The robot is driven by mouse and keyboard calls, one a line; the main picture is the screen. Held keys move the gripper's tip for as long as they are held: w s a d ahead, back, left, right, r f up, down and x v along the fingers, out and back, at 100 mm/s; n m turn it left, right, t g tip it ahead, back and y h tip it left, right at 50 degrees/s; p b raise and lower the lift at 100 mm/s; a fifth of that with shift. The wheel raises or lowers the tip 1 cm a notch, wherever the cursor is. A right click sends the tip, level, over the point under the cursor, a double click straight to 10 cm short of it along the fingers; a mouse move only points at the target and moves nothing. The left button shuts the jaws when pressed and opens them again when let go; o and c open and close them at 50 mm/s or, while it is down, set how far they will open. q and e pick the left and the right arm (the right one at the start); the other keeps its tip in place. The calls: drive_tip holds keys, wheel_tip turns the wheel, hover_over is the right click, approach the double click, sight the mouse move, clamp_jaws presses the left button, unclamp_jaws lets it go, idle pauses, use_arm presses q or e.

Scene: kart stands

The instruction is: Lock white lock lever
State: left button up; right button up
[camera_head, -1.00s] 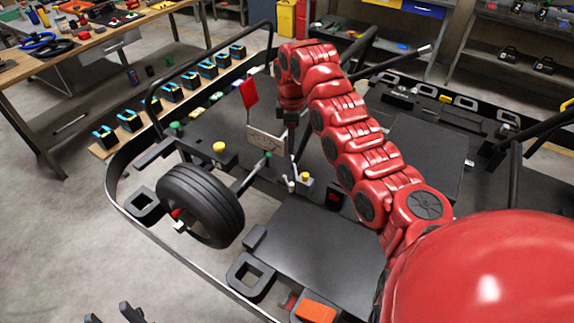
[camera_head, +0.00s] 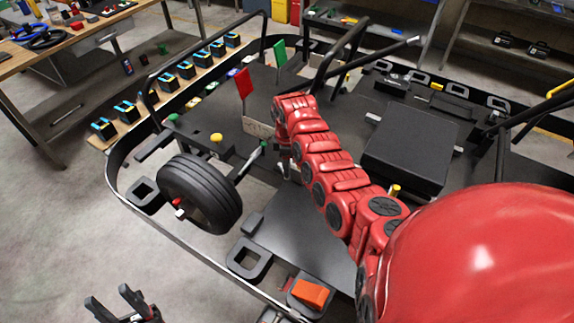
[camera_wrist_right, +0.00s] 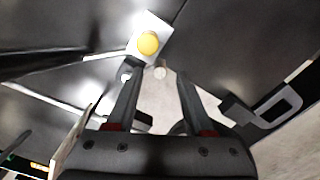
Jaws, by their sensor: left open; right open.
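In the right wrist view, a small whitish round knob (camera_wrist_right: 160,72), possibly the tip of the white lock lever, shows between the fingertips of my right gripper (camera_wrist_right: 158,76). In the head view, the right gripper (camera_head: 285,163) points down by the wheel's axle, and my red arm hides most of the lever area. My left gripper (camera_head: 108,296) is open and empty at the bottom left, away from the kart.
A yellow knob on a pale block (camera_wrist_right: 148,43) stands just beyond the right fingertips. The black wheel (camera_head: 199,194), red flag (camera_head: 244,83) and green flag (camera_head: 280,52) are nearby on the kart stand. A black rim (camera_head: 190,247) borders the stand.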

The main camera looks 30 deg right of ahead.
drive_tip(key=shift+f, duration=0.9)
drive_tip(key=shift+c, duration=0.3)
clamp_jaws()
